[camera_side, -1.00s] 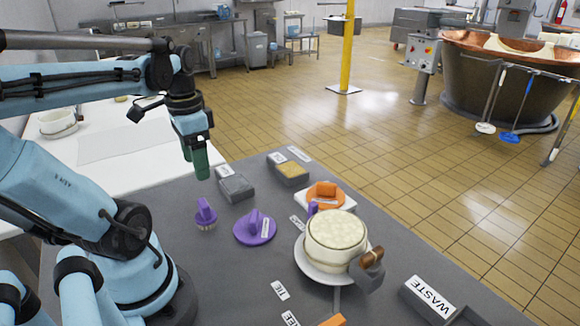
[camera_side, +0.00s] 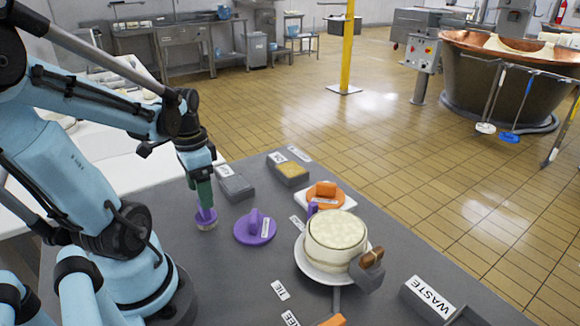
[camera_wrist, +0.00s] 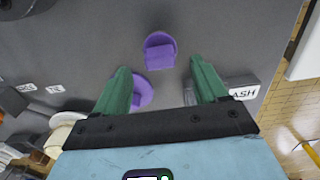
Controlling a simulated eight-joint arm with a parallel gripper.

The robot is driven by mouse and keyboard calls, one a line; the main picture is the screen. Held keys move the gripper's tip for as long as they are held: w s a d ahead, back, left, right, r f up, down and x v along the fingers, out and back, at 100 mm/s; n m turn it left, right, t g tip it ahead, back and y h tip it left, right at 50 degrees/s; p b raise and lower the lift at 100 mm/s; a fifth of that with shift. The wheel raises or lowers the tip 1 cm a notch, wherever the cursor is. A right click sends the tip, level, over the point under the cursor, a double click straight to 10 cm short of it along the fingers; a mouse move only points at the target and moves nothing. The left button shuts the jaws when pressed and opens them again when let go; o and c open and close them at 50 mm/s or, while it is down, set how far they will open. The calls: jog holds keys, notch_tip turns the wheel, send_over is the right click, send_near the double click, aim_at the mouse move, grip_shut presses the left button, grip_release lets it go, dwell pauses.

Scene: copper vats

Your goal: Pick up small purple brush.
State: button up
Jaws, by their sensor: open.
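The small purple brush (camera_side: 207,222) stands upright on the grey table, handle up. My gripper (camera_side: 204,203) has come down over it, with the green fingers at the height of its handle, partly hiding it. In the wrist view the brush (camera_wrist: 160,51) shows between and just beyond the tips of my open gripper (camera_wrist: 160,66). The fingers stand apart on either side, and nothing is held. I cannot tell whether a finger touches the handle.
A larger purple lid-like piece (camera_side: 256,230) lies right of the brush. Grey blocks (camera_side: 235,187) stand behind. A cheese wheel (camera_side: 337,230) sits on a white plate further right, near an orange piece (camera_side: 326,194) and a WASTE block (camera_side: 428,299).

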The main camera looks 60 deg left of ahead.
jog(key=shift+f, duration=2.3)
jog(key=c, duration=1.1)
jog(key=shift+r, duration=0.2)
jog(key=shift+r, duration=0.95)
jog(key=shift+w+d+r, duration=0.1)
jog(key=shift+d+r, duration=0.1)
jog(key=shift+r, duration=0.35)
jog(key=shift+w+d+r, duration=0.1)
jog(key=shift+d+r, duration=0.05)
jog(key=shift+r, duration=0.4)
jog(key=d+r, duration=0.2)
jog(key=d, duration=0.1)
jog(key=w+d+r, duration=0.1)
jog(key=d+r, duration=0.1)
jog(key=d, duration=0.2)
jog(key=w+d+r, duration=0.1)
jog(key=d+r, duration=0.1)
jog(key=d, duration=0.1)
jog(key=shift+w+d+r, duration=0.25)
jog(key=shift+d, duration=0.05)
